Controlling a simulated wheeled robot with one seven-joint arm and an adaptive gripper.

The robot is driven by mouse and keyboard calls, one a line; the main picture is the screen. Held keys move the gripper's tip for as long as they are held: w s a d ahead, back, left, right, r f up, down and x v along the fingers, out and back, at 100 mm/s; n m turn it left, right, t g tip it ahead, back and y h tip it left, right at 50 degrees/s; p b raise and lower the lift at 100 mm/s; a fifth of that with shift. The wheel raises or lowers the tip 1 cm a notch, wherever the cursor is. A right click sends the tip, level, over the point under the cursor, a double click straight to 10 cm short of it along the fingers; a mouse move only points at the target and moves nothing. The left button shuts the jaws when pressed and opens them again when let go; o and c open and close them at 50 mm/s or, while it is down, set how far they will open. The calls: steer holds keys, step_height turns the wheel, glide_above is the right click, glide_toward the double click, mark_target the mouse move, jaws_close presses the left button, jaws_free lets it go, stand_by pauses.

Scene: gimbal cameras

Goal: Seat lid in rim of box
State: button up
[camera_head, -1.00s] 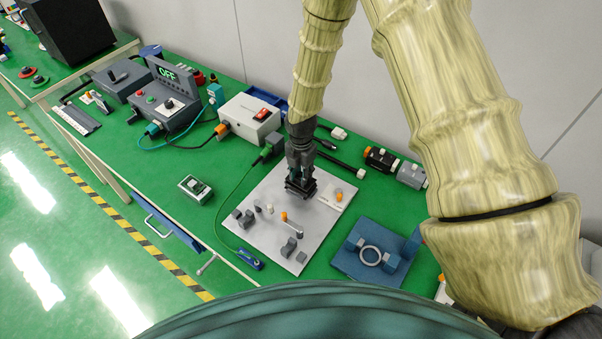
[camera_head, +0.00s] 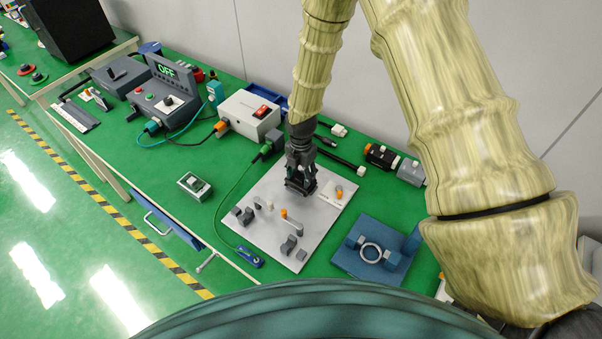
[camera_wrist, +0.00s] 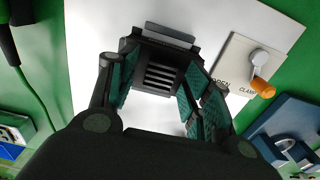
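My gripper (camera_head: 301,186) points down over the light grey plate (camera_head: 262,195) on the green table. In the wrist view its teal-padded fingers (camera_wrist: 160,88) stand well apart, one on each side of a black slotted piece (camera_wrist: 160,77). The piece has several parallel slots and looks like the vented lid or box top. I cannot tell whether the pads touch it, nor separate lid from rim. A grey block-like edge (camera_wrist: 170,34) shows just beyond it. In the head view the fingers hide most of this spot.
A pale clamp panel (camera_wrist: 238,65) with an orange-tipped lever lies right of the fingers. Small grey blocks (camera_head: 288,244) and pegs stand on the plate. A blue fixture with a ring (camera_head: 371,253) is to the right. A power box (camera_head: 250,116) stands behind left.

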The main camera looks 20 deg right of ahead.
mark_target(301, 176)
steer(key=shift+r, duration=0.1)
step_height(301, 176, up, 12)
stand_by(0.9)
stand_by(0.4)
